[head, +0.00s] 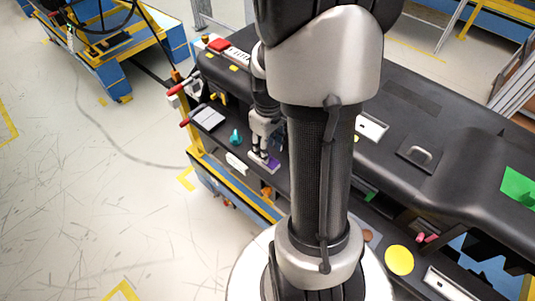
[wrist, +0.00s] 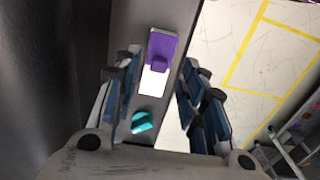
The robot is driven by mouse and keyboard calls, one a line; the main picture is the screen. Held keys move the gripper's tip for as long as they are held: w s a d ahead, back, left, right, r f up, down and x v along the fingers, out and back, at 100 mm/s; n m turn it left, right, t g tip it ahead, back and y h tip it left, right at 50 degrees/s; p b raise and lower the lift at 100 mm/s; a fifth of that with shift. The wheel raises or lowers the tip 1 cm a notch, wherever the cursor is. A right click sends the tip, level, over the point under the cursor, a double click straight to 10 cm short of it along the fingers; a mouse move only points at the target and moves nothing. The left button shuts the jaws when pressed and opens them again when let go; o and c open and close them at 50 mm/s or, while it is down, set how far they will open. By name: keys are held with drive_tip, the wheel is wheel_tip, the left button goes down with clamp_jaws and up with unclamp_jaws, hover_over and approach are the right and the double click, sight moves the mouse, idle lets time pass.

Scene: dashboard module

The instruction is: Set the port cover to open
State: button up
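A purple slab with a small raised tab, which looks like the port cover (wrist: 163,46), sits at the top of a white plate (wrist: 153,82) on the dark panel in the wrist view. The white plate shows uncovered below it. In the head view the purple cover (head: 273,164) shows just beyond my gripper's fingertips, partly hidden by them. My gripper (head: 262,152) points down at the panel. In the wrist view my gripper (wrist: 162,62) is open, with its fingers on either side of the cover and plate and nothing between them held. I cannot tell the height gap.
A teal knob (wrist: 142,122) is on the same panel near the plate, also in the head view (head: 236,137). Red-tipped levers (head: 178,90), a grey pad (head: 208,118) and a white slotted plate (head: 371,127) lie around. Open floor lies left of the dashboard.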

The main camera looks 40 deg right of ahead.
sight(271, 160)
drive_tip(key=shift+f, duration=1.7)
drive_tip(key=shift+w, duration=0.1)
drive_tip(key=shift+c, duration=0.5)
clamp_jaws()
